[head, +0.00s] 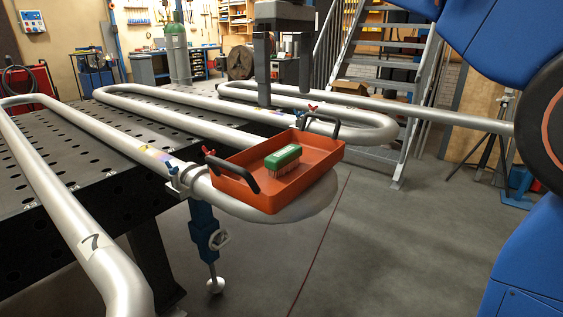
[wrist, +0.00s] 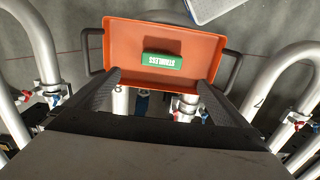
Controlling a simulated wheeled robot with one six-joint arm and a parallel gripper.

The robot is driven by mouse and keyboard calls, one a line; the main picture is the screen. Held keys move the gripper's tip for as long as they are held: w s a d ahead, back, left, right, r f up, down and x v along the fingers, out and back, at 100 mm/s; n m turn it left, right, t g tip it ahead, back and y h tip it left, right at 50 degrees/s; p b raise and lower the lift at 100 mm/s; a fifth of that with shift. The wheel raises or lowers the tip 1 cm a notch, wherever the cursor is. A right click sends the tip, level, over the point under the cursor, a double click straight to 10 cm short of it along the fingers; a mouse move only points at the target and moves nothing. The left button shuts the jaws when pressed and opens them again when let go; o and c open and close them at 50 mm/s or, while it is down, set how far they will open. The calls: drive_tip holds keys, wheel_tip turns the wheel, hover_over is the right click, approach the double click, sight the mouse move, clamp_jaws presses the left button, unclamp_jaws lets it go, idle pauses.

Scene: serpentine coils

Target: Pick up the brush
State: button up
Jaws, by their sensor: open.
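The brush (head: 282,162) has a green block with pale bristles pointing down. It lies in an orange tray (head: 236,192) with dark handles, which rests on the bend of a silver pipe coil. In the wrist view the brush (wrist: 162,60) shows its green top with the word STAINLESS, near the middle of the tray (wrist: 120,32). My gripper (head: 284,100) hangs above and behind the tray in the head view, fingers pointing down. It is open and empty, apart from the brush. In the wrist view its fingers (wrist: 158,88) spread wider than the brush, on the near side of it.
Silver serpentine pipes (head: 95,250) run over a black perforated table (head: 60,180). A clamp (head: 187,180) with a blue post stands close to the tray's left side. Metal stairs (head: 385,75) rise behind. Grey floor (head: 400,240) is clear at the right.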

hover_over(284, 151)
drive_tip(key=f, duration=1)
drive_tip(key=shift+w+d, duration=0.1)
drive_tip(key=shift+d, duration=0.15)
drive_tip(key=shift+a+f, duration=0.2)
drive_tip(key=shift+f, duration=2.5)
drive_tip(key=c, duration=1.1)
